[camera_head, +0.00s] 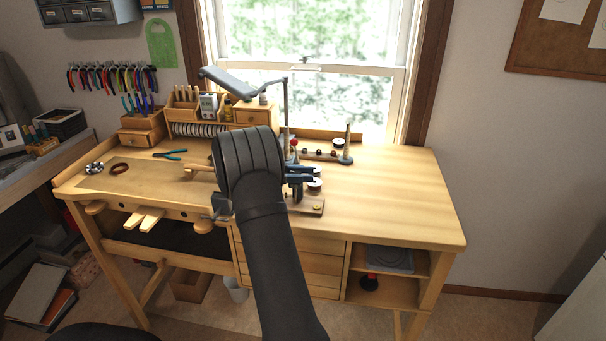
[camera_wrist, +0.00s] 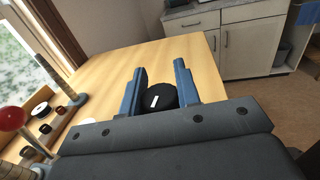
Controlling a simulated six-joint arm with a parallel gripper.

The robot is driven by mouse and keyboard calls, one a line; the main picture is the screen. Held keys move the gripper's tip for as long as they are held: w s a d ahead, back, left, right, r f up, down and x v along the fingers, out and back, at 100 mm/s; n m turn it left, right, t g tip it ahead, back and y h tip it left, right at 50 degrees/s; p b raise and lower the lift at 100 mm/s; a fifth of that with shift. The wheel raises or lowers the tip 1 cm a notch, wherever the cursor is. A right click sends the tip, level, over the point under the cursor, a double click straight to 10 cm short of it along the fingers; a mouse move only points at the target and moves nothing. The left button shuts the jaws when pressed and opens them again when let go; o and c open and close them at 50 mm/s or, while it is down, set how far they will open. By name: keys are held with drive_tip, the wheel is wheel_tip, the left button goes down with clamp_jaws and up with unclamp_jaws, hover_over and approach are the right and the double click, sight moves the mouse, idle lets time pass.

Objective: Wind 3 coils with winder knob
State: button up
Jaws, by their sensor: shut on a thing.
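My gripper (camera_wrist: 160,68) shows in the wrist view as two blue fingers on either side of a round black knob (camera_wrist: 160,97) with a white mark. The fingers are shut on this knob, which I take for the winder knob. In the head view my gripper (camera_head: 302,174) points right, over the middle of the workbench, by the winder's wooden base (camera_head: 318,208). My dark arm hides much of the winder there. No wound coils can be made out in either view.
The wooden workbench (camera_head: 390,200) is clear to the right. Behind my gripper are a red ball (camera_head: 294,142), small spools and a tapered post (camera_head: 347,145); the red ball also shows in the wrist view (camera_wrist: 12,118). Pliers (camera_head: 170,155) lie left. A lamp (camera_head: 240,82) overhangs the back.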

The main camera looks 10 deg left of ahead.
drive_tip(key=shift+g, duration=0.3)
drive_tip(key=o, duration=1)
drive_tip(key=s+d+r, duration=0.1)
drive_tip(key=d+r, duration=0.2)
drive_tip(key=s+d+r, duration=0.1)
drive_tip(key=d+r, duration=0.3)
drive_tip(key=s+d+r, duration=0.1)
drive_tip(key=d+r, duration=0.3)
drive_tip(key=shift+s, duration=0.4)
